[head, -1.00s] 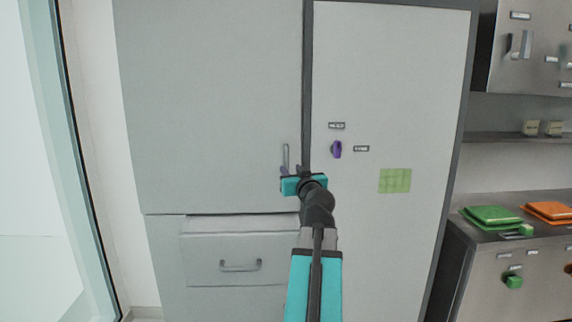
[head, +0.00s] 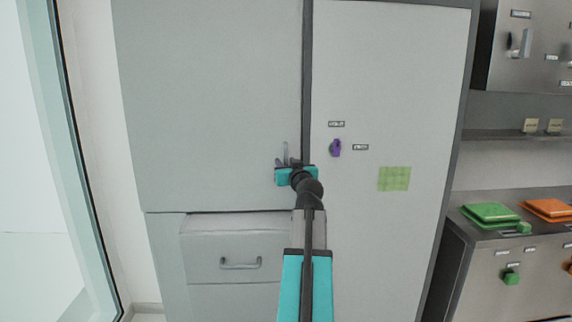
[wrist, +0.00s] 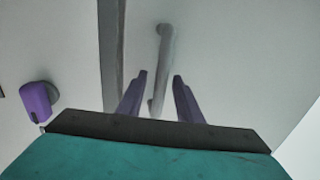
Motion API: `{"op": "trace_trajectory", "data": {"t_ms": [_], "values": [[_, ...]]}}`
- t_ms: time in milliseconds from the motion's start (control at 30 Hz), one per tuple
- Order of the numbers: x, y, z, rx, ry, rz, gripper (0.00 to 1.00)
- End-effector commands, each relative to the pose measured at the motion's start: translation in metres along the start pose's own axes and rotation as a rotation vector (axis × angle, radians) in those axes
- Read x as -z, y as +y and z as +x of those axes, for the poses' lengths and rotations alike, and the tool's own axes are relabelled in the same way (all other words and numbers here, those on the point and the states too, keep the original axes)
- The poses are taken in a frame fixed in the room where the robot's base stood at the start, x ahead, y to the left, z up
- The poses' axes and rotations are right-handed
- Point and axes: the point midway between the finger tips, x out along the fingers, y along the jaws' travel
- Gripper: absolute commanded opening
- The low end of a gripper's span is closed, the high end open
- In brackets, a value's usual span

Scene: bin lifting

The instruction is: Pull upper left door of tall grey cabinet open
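The upper left door (head: 210,100) of the tall grey cabinet is shut. Its vertical bar handle (head: 286,151) is near the door's lower right corner. My gripper (head: 287,163) is in front of the handle's lower part and partly hides it. In the wrist view, the two purple fingers of my gripper (wrist: 161,76) are apart, with the handle (wrist: 164,50) appearing between them. Neither finger visibly presses on it. How deep the handle sits between the fingers I cannot tell.
The right door (head: 400,100) has a purple knob (head: 336,148) and a green note (head: 394,179). A slightly protruding drawer (head: 215,262) is below the left door. A counter with green (head: 491,214) and orange (head: 549,209) lids stands at right. A glass panel (head: 45,120) is at left.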

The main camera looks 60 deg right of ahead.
Motion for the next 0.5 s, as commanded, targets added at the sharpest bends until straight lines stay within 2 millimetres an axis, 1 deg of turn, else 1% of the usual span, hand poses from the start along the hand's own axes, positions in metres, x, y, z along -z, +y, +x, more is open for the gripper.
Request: {"op": "trace_trajectory", "data": {"t_ms": [100, 133, 267, 300, 333, 500], "values": [[-0.0002, -0.0003, -0.0001, 0.0, 0.0, 0.0, 0.33], [-0.0002, -0.0004, -0.0001, 0.0, 0.0, 0.0, 0.31], [-0.0003, -0.0006, -0.0001, 0.001, 0.0, 0.0, 0.09], [-0.0002, -0.0006, -0.0001, 0.001, 0.0, 0.0, 0.02], [-0.0002, -0.0006, -0.0001, 0.001, 0.0, 0.0, 0.0], [-0.0003, -0.0007, 0.0, 0.001, 0.0, 0.0, 0.0]]}}
